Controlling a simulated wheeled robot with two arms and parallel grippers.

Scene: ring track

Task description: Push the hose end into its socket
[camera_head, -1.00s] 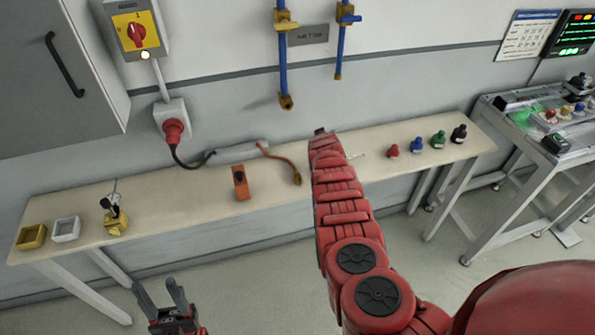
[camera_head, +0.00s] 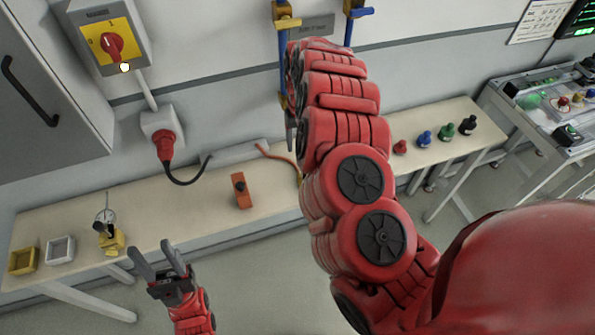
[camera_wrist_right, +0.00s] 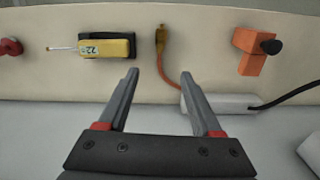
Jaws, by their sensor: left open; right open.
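The orange hose (camera_head: 274,154) runs from a grey box on the bench; my right arm hides its end in the head view. In the right wrist view, the brass-coloured hose end (camera_wrist_right: 161,38) lies on the bench top. My right gripper (camera_wrist_right: 160,74) is open and empty, with the hose end just beyond its fingertips, between them in the picture. An orange block (camera_head: 241,190) with a dark knob stands beside the hose, also in the wrist view (camera_wrist_right: 250,52). I cannot tell which part is the socket. My left gripper (camera_head: 158,258) is open and empty in front of the bench.
Blue pipes (camera_head: 283,70) with brass valves run down the wall near my right arm. A grey box (camera_wrist_right: 222,103) and black cable lie along the wall side. A yellow labelled device (camera_wrist_right: 105,47) is on the bench. Several coloured knobs (camera_head: 425,138) stand at the right.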

